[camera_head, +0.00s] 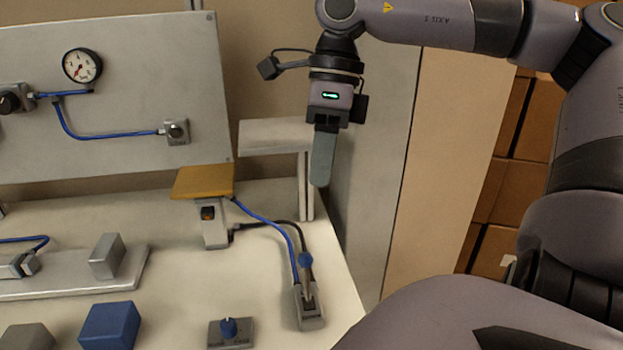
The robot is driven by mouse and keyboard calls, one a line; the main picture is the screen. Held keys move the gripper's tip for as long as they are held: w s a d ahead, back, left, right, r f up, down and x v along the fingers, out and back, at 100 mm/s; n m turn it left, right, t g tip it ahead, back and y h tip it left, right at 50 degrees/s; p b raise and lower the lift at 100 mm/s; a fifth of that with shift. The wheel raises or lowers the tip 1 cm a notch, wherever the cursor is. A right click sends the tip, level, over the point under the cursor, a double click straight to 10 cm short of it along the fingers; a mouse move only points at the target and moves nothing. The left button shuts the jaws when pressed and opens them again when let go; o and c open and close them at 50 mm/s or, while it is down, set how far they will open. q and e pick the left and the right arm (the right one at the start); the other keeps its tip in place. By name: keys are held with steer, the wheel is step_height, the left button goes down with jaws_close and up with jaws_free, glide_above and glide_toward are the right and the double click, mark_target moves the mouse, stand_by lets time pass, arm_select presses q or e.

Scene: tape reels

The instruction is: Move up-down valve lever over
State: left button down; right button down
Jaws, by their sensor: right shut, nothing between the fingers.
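The valve lever (306,276) stands at the right front of the white table. It has a blue knob on top of a light stem, set in a grey base block (311,316), and it looks close to upright with the knob slightly toward the back. My right gripper (321,172) is shut and empty, pointing down. In the picture it is above the lever, in front of the grey post and clear of the lever. My left gripper is out of view.
A blue block (110,325) lies at front left. A panel with a gauge (82,66) stands at the back.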

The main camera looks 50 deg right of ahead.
steer(key=shift+d+r, duration=0.1)
steer(key=shift+r, duration=0.05)
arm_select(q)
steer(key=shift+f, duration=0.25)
arm_select(e)
glide_above(307, 277)
steer(key=w+d, duration=0.2)
steer(key=d, duration=0.2)
step_height(307, 277, down, 10)
steer(key=shift+a, duration=0.2)
steer(key=shift+r, duration=0.15)
